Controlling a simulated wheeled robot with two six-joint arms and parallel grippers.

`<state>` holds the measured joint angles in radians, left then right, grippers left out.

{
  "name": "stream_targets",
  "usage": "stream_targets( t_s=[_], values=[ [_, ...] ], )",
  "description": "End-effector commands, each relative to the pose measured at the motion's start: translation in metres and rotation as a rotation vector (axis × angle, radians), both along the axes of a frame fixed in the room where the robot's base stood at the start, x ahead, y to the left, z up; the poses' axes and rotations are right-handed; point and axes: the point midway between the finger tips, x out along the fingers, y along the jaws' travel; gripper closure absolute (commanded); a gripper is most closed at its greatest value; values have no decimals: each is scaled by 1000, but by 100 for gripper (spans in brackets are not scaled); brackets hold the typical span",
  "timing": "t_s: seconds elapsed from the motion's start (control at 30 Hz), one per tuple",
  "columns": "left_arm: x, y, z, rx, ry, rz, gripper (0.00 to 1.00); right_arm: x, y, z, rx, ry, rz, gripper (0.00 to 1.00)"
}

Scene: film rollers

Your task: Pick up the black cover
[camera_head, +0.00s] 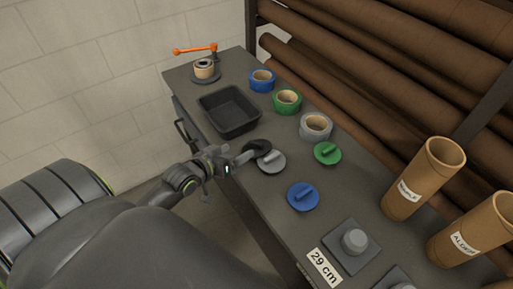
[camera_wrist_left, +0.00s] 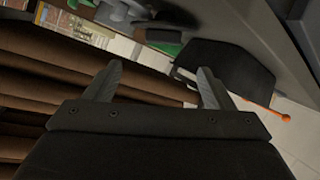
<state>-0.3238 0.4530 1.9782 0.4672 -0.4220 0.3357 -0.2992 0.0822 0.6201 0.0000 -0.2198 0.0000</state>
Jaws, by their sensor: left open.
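The black cover (camera_head: 257,146) is a dark round disc on the grey bench, beside the grey cover (camera_head: 271,161) and partly hidden by my left gripper. My left gripper (camera_head: 241,162) is open at the bench's near edge, just left of the black cover; I cannot tell whether they touch. In the left wrist view its two fingers (camera_wrist_left: 158,85) stand apart with nothing seen between them. My right gripper is not in view.
A black tray (camera_head: 230,111) stands behind the covers. A green cover (camera_head: 327,153) and blue cover (camera_head: 303,196) lie to the right. Blue (camera_head: 262,81), green (camera_head: 287,102) and grey (camera_head: 316,127) tape rolls line the back. Cardboard tubes (camera_head: 424,178) stand at right.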

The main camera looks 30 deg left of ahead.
Motion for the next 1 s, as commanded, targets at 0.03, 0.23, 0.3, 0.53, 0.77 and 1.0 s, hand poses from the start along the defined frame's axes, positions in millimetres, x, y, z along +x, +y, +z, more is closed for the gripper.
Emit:
stream_targets(
  t_s=[0.03, 0.23, 0.3, 0.53, 0.77, 1.0],
  values=[
    [11, -1, -3, -3, -2, 2, 24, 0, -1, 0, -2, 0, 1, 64],
    [44, -5, -17, -1, 0, 0, 24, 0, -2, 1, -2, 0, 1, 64],
    [51, -5, -20, -1, 0, 0, 24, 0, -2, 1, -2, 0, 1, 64],
    [62, -6, -25, 0, 1, 1, 24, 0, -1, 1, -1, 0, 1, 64],
    [87, -7, -38, -2, 1, 1, 24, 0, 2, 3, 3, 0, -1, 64],
    [104, -9, -46, 0, 1, 1, 24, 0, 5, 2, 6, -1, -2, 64]
  ],
)
